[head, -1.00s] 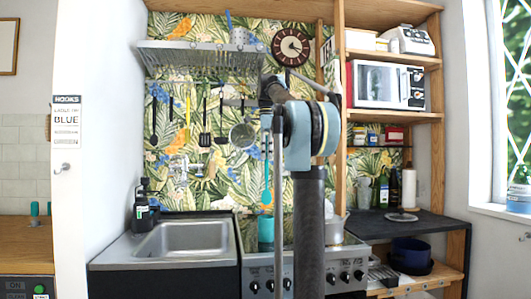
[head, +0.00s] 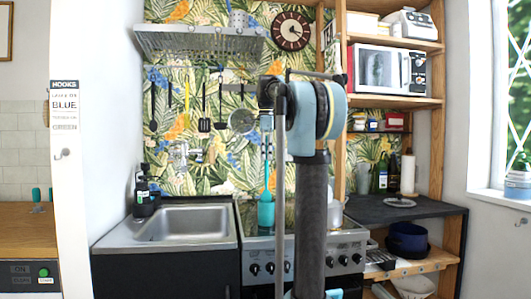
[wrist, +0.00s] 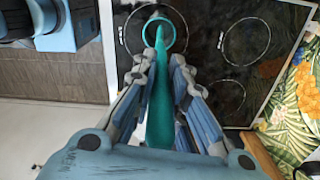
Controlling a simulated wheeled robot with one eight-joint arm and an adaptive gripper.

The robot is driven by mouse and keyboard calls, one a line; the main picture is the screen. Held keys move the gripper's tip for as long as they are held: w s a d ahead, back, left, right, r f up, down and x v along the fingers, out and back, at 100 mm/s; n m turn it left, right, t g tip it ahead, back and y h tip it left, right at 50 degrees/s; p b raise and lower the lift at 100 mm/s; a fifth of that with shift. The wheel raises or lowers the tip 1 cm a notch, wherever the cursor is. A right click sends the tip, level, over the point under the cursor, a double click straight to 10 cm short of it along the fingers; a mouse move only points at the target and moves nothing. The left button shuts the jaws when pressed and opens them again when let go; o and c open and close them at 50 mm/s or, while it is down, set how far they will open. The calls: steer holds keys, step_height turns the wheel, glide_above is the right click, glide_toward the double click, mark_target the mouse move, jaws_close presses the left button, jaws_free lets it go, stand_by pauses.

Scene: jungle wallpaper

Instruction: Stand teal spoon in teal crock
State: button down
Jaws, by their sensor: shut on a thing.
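The teal crock (head: 266,214) stands on the hob at its left side. In the wrist view its round rim (wrist: 119,42) shows ahead of my fingers. My gripper (wrist: 163,62) is shut on the teal spoon (wrist: 160,110), which lies between the two fingers and points toward the crock. In the head view my gripper (head: 266,145) is above the crock, and the spoon (head: 267,180) hangs roughly upright beneath it. The spoon's lower end overlaps the crock's opening in both views. I cannot tell how deep it is inside.
The sink (head: 185,223) is left of the stove (head: 300,262). A pot (head: 335,212) stands on the hob to the right, partly behind my arm. Utensils hang on the patterned wall behind. A dark counter (head: 420,212) with bottles is at the right.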

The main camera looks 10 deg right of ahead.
steer(key=shift+f, duration=1.85)
steer(key=c, duration=1.5)
jaws_free()
steer(key=shift+c, duration=0.2)
step_height(320, 180, up, 12)
steer(key=shift+f, duration=0.1)
